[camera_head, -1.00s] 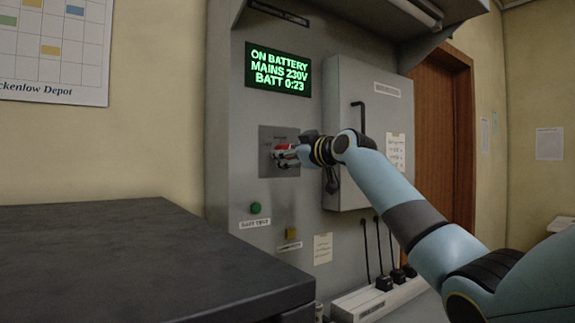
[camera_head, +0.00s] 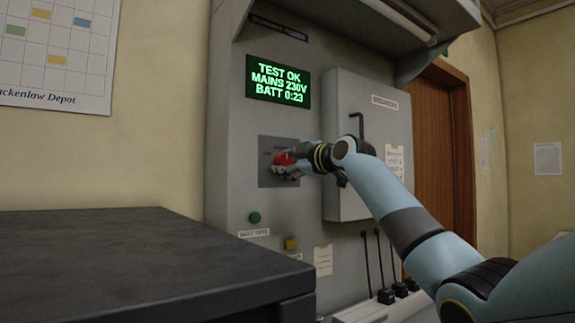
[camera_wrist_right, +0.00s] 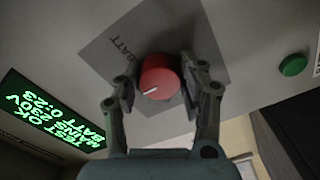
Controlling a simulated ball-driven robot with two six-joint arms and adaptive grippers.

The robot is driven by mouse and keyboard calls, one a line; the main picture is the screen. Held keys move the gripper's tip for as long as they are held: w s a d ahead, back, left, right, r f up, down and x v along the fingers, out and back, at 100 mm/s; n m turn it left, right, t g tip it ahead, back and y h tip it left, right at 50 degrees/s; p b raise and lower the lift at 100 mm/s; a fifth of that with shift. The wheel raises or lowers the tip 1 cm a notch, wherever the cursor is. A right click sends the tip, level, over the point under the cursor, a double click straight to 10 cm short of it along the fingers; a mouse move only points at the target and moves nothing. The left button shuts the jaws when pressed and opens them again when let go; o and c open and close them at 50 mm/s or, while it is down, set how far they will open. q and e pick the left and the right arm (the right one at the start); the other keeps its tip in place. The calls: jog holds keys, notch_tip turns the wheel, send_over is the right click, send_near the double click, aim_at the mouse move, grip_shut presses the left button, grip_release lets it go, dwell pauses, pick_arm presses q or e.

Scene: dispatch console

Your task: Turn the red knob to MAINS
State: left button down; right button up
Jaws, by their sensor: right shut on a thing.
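The red knob (camera_head: 284,159) sits on a grey square plate (camera_head: 265,178) on the wall panel. In the right wrist view the red knob (camera_wrist_right: 158,78) has a white pointer line on its face, slanting toward the lower left of that picture. A BATT label shows on the plate (camera_wrist_right: 108,53) there; no MAINS label can be read on the plate. My right gripper (camera_head: 290,163) is shut on the knob, with one finger on each side, as the right wrist view (camera_wrist_right: 158,85) shows. My left gripper is in neither view.
A green display (camera_head: 278,83) above the knob reads TEST OK, MAINS 230V, BATT 0:23. A green button (camera_head: 254,218) and a yellow one (camera_head: 291,244) are below. A grey cabinet (camera_head: 350,100) stands right of the knob. A dark worktop (camera_head: 130,255) fills the lower left.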

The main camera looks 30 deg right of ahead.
jog(key=shift+f, duration=0.15)
jog(key=o, duration=1.2)
jog(key=shift+c, duration=0.2)
jog(key=shift+s, duration=0.15)
jog(key=s+d, duration=0.1)
jog(key=s, duration=1)
jog(key=shift+s+d, duration=0.3)
